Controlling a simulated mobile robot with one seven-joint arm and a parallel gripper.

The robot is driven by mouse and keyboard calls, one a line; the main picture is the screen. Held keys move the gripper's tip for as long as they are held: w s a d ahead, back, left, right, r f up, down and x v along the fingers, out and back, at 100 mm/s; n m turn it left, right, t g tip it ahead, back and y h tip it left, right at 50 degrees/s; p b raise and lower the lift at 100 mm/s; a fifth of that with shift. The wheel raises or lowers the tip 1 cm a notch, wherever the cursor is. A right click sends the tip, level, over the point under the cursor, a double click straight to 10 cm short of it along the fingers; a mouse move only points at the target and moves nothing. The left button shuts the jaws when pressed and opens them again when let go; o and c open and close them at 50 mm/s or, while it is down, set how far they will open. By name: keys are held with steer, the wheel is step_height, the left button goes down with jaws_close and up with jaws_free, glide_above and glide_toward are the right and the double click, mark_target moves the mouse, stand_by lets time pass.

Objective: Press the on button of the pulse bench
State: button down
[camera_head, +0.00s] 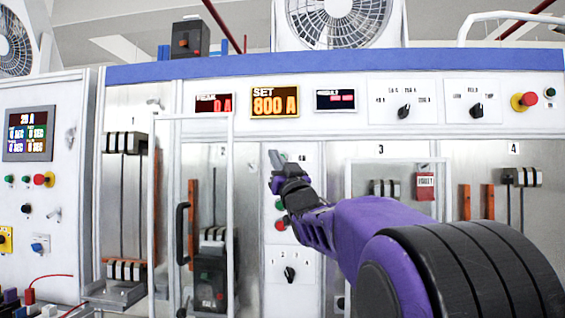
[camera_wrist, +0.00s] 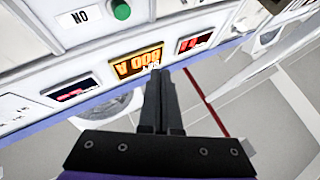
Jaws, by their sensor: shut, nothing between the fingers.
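The pulse bench (camera_head: 350,68) is a white and grey cabinet with a blue top band and a display reading SET 800 A (camera_head: 275,102). A green button (camera_head: 280,205) sits on its middle panel, partly beside my wrist, above a red button (camera_head: 281,225). In the wrist view a green button (camera_wrist: 121,10) shows at the top edge, next to an ON label (camera_wrist: 80,17) seen upside down. My gripper (camera_head: 275,160) is shut and empty, in front of the middle panel. In the wrist view its fingertips (camera_wrist: 156,72) are apart from the green button.
A clear-fronted door frame with a black handle (camera_head: 182,233) stands left of the middle panel. A rotary selector (camera_head: 289,273) is below the buttons. A red emergency knob (camera_head: 528,99) is at the upper right. Another control cabinet (camera_head: 45,200) stands at the left.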

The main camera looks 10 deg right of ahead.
steer(key=shift+w+f, duration=0.2)
steer(key=shift+f, duration=0.05)
steer(key=w+d+p, duration=0.2)
steer(key=w+p, duration=0.5)
steer(key=w, duration=0.1)
steer(key=shift+w+d, duration=0.2)
steer(key=shift+d, duration=0.2)
stand_by(2.0)
steer(key=shift+w+d, duration=0.1)
steer(key=shift+w, duration=0.3)
